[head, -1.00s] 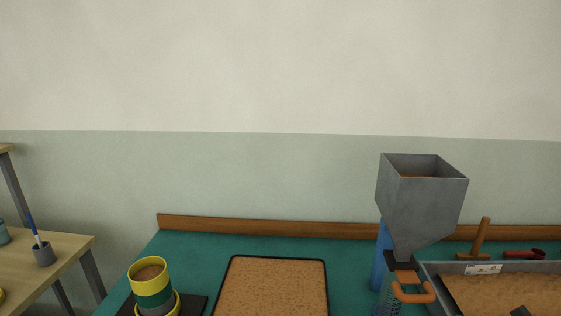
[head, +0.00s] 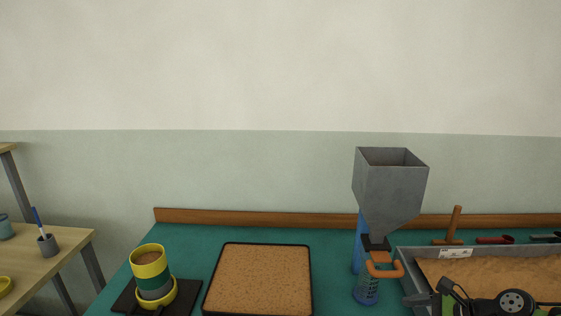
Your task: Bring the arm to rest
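Part of my arm shows at the bottom right of the head view, in front of a grey tray of sand. A black round joint, a cable and a dark grey end piece, which looks like my gripper (head: 422,299), are visible. The end piece is small and cut by the frame edge, so I cannot tell its finger opening or whether it holds anything.
The teal bench holds a sand-filled tray (head: 259,245), a yellow and green cup stack (head: 152,276) on a dark plate, a grey hopper (head: 390,190) on a blue stand, and the grey sand tray (head: 410,255). A wooden side table (head: 30,265) stands left.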

